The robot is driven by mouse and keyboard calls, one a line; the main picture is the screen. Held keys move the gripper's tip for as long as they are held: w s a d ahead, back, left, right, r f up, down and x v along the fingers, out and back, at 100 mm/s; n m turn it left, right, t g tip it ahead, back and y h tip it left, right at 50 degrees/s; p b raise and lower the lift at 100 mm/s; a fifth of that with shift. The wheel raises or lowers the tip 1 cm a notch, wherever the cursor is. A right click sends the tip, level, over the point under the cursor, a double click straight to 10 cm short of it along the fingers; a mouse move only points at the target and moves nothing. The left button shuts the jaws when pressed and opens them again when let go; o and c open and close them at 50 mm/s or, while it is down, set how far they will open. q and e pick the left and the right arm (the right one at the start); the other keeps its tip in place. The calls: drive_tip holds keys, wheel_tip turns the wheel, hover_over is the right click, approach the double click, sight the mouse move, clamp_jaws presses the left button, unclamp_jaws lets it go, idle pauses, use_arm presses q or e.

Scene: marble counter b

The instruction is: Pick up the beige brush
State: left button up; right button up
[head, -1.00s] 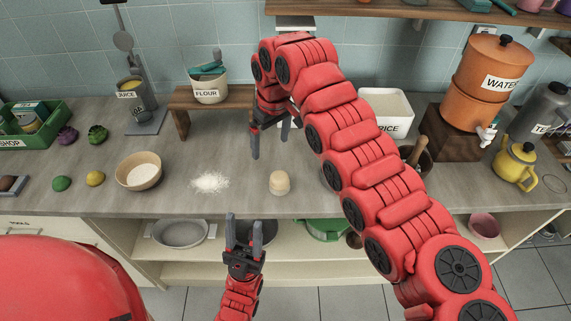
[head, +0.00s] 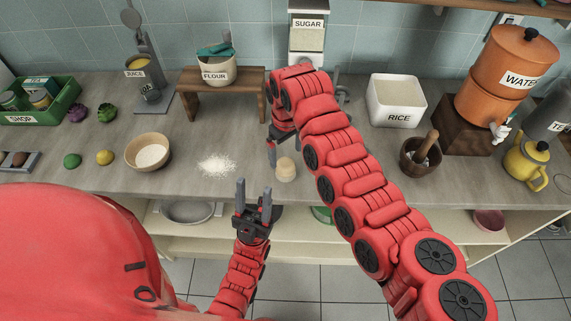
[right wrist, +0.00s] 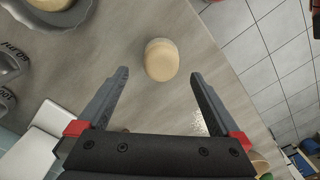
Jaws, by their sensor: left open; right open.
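The beige brush (head: 286,171) stands on the counter near its front edge as a short rounded stub. In the right wrist view the brush (right wrist: 162,60) lies ahead of the fingertips, about midway between their lines. My right gripper (right wrist: 160,75) is open and empty, its fingers short of the brush. In the head view the right gripper (head: 273,152) is just behind and left of the brush, partly hidden by my own arm. My left gripper (head: 253,190) is open and empty at the counter's front edge, lower left of the brush.
White powder (head: 217,166) lies left of the brush, with a wooden bowl (head: 137,155) beyond it. A mortar with pestle (head: 410,158) and a rice box (head: 396,98) stand to the right. A wooden stand (head: 188,105) bears the flour pot behind.

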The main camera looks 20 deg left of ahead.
sight(286, 163)
drive_tip(key=shift+w+f, duration=0.1)
drive_tip(key=shift+f, duration=0.45)
drive_tip(key=shift+f+p, duration=0.25)
drive_tip(key=shift+p, duration=0.2)
drive_tip(key=f, duration=0.1)
drive_tip(key=f+p, duration=0.2)
drive_tip(key=shift+s+f, duration=0.25)
drive_tip(key=shift+f, duration=0.4)
drive_tip(key=shift+w+f, duration=0.1)
drive_tip(key=shift+f, duration=0.15)
drive_tip(key=c, duration=1.3)
drive_tip(key=shift+a+r, duration=0.1)
drive_tip(key=shift+r, duration=0.05)
